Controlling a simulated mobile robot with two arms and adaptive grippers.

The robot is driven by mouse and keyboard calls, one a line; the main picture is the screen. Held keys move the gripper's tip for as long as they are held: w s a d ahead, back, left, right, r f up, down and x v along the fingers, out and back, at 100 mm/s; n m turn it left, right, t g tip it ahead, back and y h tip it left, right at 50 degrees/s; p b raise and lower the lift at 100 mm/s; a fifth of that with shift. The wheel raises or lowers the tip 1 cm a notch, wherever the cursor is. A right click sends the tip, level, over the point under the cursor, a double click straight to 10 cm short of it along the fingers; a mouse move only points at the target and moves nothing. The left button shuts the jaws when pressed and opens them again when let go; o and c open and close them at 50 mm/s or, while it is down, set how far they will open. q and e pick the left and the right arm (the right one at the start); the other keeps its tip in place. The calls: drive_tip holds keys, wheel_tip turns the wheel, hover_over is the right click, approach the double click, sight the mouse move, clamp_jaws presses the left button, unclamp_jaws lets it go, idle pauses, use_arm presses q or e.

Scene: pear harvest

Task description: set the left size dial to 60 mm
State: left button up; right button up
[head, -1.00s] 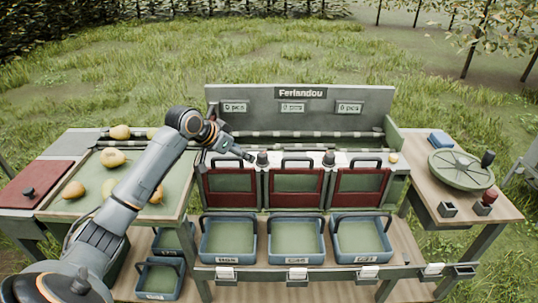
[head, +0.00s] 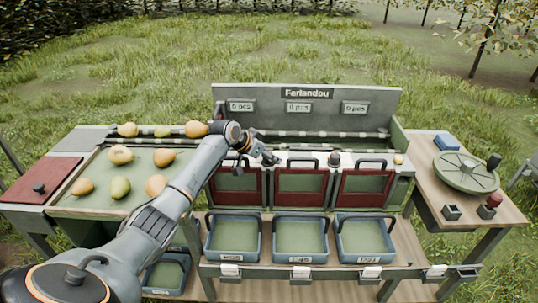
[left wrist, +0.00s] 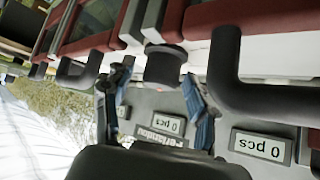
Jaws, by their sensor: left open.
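The left size dial is a dark round knob (left wrist: 165,64) on the white ledge of the sorting bench. In the left wrist view it sits just ahead of and between the two blue-grey fingers of my left gripper (left wrist: 156,80). The fingers are apart, one on each side, and I cannot tell whether they touch it. In the head view my left gripper (head: 266,156) is at this dial and mostly hides it. A second dark dial (head: 334,159) stands farther right on the ledge. No scale or setting is readable. My right gripper is not in view.
Three red-framed gates (head: 236,198) with dark handles stand close below the ledge. The counter panel (head: 305,101) rises behind it with "0 pcs" displays. Pears (head: 121,188) lie on the left tray. Blue crates (head: 300,258) stand below, and a round green plate (head: 465,172) is at right.

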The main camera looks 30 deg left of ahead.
use_arm(q)
drive_tip(key=shift+w+f, duration=0.15)
drive_tip(key=shift+f, duration=0.05)
